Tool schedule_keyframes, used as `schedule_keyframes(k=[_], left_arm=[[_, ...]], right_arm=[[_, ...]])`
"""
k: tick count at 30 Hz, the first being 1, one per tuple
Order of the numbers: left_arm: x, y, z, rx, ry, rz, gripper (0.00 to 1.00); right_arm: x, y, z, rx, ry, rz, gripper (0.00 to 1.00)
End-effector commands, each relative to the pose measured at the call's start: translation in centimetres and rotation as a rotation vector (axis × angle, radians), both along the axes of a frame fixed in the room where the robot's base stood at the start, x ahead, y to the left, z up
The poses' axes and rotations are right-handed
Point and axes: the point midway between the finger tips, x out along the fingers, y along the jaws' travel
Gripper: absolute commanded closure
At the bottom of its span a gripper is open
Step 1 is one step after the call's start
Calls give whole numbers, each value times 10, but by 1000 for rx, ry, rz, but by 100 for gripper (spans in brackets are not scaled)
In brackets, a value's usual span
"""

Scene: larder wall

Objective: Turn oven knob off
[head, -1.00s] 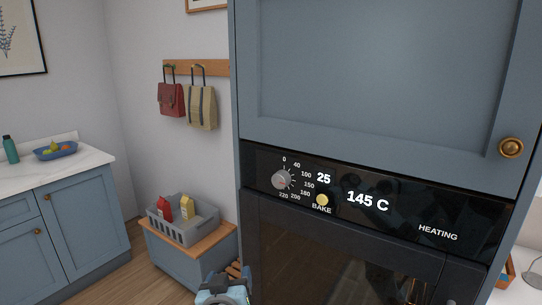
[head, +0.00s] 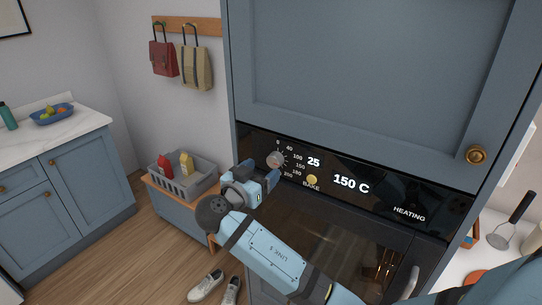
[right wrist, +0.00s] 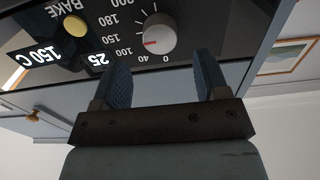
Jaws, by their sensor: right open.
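The oven's round grey knob (head: 274,159) sits at the left of the black control panel, ringed by temperature numbers. In the right wrist view the knob (right wrist: 158,38) shows a red mark pointing to the 100–150 side of the dial, away from 0. The panel display (head: 351,183) reads 150 C, with 25, BAKE and HEATING lit. My right gripper (head: 261,173) is open and empty, just in front of and below the knob. In the right wrist view its two blue fingers (right wrist: 162,62) point toward the knob, roughly either side of it, apparently short of it. My left gripper is out of view.
A yellow round button (head: 312,180) lies right of the knob, above BAKE. The oven door is below, with a handle (head: 408,284) at right. A cabinet door with a brass knob (head: 477,155) is above. A grey crate (head: 185,181) stands on a low bench at left.

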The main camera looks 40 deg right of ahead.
Motion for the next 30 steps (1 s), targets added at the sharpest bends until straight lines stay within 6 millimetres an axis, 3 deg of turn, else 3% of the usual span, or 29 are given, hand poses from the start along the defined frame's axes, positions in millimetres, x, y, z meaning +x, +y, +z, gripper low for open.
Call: schedule_keyframes(k=[3, 9, 20, 27, 30], left_arm=[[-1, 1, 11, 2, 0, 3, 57], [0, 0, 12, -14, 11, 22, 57], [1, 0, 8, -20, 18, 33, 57], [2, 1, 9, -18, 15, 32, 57], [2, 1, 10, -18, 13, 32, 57]], right_arm=[[9, -21, 3, -5, 1, 0, 32], [17, -41, 1, -2, 2, 0, 32], [19, -45, -1, -1, 2, 2, 32], [19, -45, -1, -1, 2, 2, 81], [19, -45, -1, -1, 3, 2, 81]])
